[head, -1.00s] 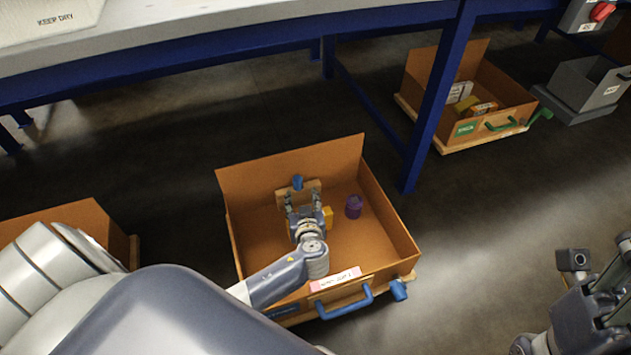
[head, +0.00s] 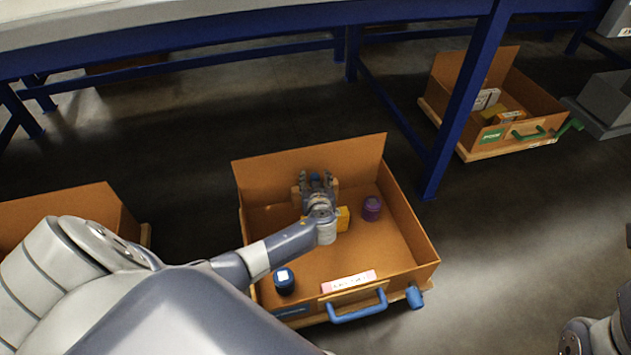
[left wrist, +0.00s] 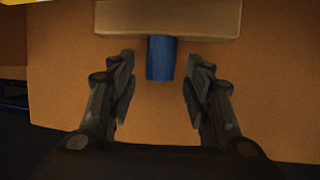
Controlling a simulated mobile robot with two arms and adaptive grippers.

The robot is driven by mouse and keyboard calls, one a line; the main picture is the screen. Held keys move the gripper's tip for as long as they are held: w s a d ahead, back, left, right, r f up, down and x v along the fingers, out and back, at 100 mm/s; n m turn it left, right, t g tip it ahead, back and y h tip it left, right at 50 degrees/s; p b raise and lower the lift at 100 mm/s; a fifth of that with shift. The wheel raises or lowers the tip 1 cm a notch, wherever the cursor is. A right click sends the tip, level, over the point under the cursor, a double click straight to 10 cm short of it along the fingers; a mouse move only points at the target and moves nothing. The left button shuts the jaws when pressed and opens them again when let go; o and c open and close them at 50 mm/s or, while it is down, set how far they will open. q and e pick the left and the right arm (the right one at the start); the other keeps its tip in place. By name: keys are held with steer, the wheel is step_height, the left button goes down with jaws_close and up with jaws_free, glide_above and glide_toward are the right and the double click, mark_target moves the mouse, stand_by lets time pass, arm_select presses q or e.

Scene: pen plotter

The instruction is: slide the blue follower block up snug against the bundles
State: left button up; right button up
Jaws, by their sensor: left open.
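The follower is a tan wooden block (head: 297,194) with a blue post (head: 315,176), standing near the back of the open brown drawer (head: 400,225). My left gripper (head: 316,183) is at the block in the head view and partly hides it. In the left wrist view the open fingers of my left gripper (left wrist: 160,72) stand on either side of the blue post (left wrist: 160,58), with gaps on both sides. The wooden block (left wrist: 168,18) lies just past the fingertips.
A blue table leg (head: 463,100) stands to the right. Another drawer with a green handle (head: 528,133) is at the far right.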

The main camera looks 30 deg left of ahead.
arm_select(q)
jaws_close()
steer(key=s+d, duration=0.8)
steer(key=d, duration=0.2)
steer(key=shift+s+d, duration=0.15)
steer(key=shift+s, duration=0.25)
jaws_free()
steer(key=shift+r, duration=0.15)
step_height(320, 180, up, 10)
